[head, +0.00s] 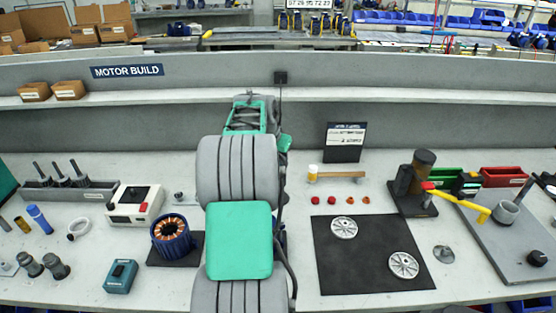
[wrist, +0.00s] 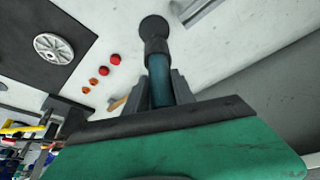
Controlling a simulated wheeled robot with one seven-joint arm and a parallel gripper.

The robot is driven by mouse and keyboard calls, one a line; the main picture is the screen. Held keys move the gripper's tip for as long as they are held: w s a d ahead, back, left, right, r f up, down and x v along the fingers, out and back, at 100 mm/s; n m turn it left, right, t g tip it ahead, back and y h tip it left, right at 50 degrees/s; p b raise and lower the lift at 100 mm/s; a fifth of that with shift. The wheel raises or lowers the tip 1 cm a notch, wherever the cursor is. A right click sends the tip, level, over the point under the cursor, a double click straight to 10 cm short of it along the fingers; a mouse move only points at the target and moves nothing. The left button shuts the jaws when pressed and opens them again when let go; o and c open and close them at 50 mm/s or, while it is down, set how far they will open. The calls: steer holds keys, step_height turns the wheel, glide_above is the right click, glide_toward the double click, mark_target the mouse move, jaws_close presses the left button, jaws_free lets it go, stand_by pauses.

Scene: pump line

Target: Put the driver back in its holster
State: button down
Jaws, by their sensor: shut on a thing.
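In the wrist view my gripper (wrist: 164,88) is shut on the driver (wrist: 159,66), a dark teal cylinder with a black collar and a round black end pointing toward the top of the picture. The white bench shows beyond it; I cannot tell the height. In the head view my arm hides both the gripper and the driver. An upright grey cup (head: 507,211) on a grey plate at the far right may be the holster, but I cannot tell for sure. The driver is well apart from that cup.
A black mat (head: 350,270) holds two round plates, with red and orange caps (head: 331,200) and a hammer (head: 340,175) behind it. A black stand (head: 408,190) is right of these. A wound stator (head: 171,236) and a white box (head: 135,204) stand left of my arm.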

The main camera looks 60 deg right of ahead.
steer(key=shift+f+b, duration=0.8)
steer(key=shift+f, duration=0.45)
steer(key=c, duration=0.7)
jaws_free()
steer(key=shift+r, duration=0.15)
steer(key=shift+r+p, duration=2.05)
steer(key=shift+r, duration=0.85)
steer(key=shift+r, duration=0.1)
